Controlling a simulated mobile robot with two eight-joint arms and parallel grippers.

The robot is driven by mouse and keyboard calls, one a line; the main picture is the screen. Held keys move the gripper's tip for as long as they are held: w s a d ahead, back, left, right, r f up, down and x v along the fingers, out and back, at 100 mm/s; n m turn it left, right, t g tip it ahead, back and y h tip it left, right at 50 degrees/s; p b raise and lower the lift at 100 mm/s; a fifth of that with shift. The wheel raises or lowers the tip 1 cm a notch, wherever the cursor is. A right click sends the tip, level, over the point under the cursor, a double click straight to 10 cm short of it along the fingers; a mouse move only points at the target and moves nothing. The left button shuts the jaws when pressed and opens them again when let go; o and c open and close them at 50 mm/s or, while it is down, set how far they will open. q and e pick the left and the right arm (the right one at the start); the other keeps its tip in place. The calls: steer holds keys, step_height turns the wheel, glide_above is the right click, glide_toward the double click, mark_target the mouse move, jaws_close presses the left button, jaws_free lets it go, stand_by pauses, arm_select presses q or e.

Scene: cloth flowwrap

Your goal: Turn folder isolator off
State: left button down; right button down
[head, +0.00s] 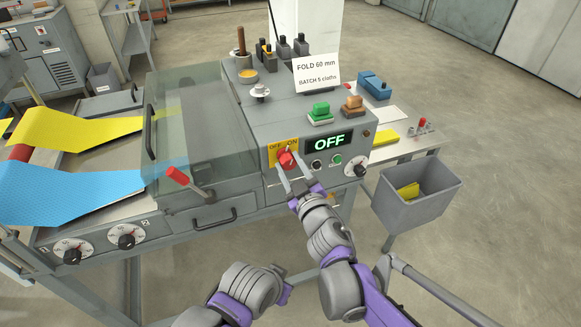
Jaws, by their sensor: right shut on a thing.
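The folder isolator is a red rotary knob (285,159) on a yellow plate (272,153) marked OFF and ON, on the front of the grey machine. My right gripper (285,168) is shut on the red knob, its fingers on either side of it. The fingers partly hide the knob, and I cannot tell exactly which mark it points to. A display (329,142) right of the plate reads OFF in green. My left gripper (287,284) hangs low in front of the machine, away from the knob; its fingers do not show clearly.
A clear guard (195,115) covers the folder left of the knob, with a red-handled lever (178,175) in front. Blue cloth (80,190) and yellow cloth (75,128) feed in at left. A grey bin (420,208) stands at right. Small buttons and a dial (355,167) sit near the knob.

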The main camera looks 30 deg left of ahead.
steer(key=n, duration=0.2)
steer(key=shift+f+n, duration=0.1)
steer(key=shift+n, duration=0.3)
steer(key=n, duration=0.3)
steer(key=shift+n, duration=0.3)
steer(key=n, duration=0.6)
steer(key=shift+f, duration=0.1)
steer(key=shift+c, duration=1.8)
jaws_free()
steer(key=shift+s, duration=0.1)
steer(key=v, duration=1)
steer(key=shift+s+d+b, duration=0.2)
steer(key=shift+d+b, duration=0.1)
steer(key=shift+b, duration=0.05)
